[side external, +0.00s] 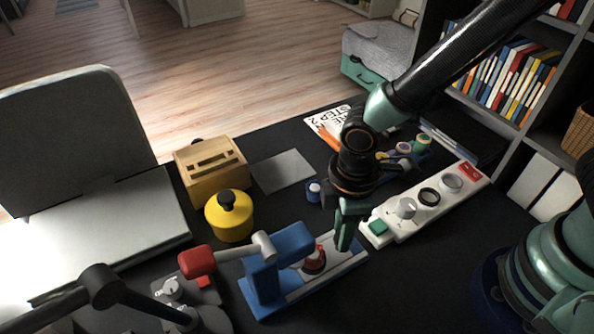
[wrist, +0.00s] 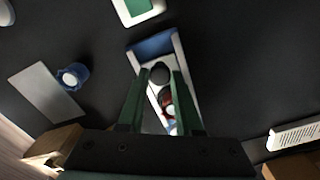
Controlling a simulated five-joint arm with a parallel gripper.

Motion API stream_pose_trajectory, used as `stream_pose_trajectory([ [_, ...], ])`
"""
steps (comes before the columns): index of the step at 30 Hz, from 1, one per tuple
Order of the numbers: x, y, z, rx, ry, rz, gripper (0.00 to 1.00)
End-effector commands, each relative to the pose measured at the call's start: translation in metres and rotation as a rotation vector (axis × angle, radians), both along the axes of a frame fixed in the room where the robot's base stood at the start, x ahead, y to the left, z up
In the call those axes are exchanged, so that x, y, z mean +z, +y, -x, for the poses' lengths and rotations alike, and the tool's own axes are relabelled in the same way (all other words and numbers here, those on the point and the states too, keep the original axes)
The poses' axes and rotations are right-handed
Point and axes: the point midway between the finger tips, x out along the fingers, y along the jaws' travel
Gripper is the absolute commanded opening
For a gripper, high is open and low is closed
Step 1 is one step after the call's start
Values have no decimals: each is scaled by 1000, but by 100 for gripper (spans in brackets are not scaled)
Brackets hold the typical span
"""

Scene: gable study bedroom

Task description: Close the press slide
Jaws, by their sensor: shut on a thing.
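The blue press (side external: 262,285) stands at the front middle of the desk, with a grey lever and red grip (side external: 197,262) reaching left. Its pale slide (side external: 328,242) extends out to the right, lying in a blue bed. A red and dark piece (side external: 315,260) sits on the slide near the press; it also shows in the wrist view (wrist: 166,100). My gripper (side external: 344,246) is down at the slide's outer end. In the wrist view, my green fingers (wrist: 161,76) stand either side of a dark round knob (wrist: 159,71) on the slide, shut on it.
A white panel with knobs and a green button (side external: 378,227) lies close right of my gripper. A small blue-and-white item (side external: 314,190), a grey plate (side external: 284,171), a yellow pot (side external: 229,218) and a wooden box (side external: 209,170) stand behind the press. Dark desk is clear in front.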

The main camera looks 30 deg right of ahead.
Motion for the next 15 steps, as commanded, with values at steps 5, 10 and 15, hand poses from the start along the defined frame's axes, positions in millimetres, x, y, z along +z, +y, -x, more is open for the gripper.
stream_pose_trajectory([
  [5, 1, 28, -1, 5, -2, -2, 0],
  [10, 1, 42, -1, 3, -4, -4, 0],
  [15, 2, 43, -1, 6, -7, -7, 0],
])
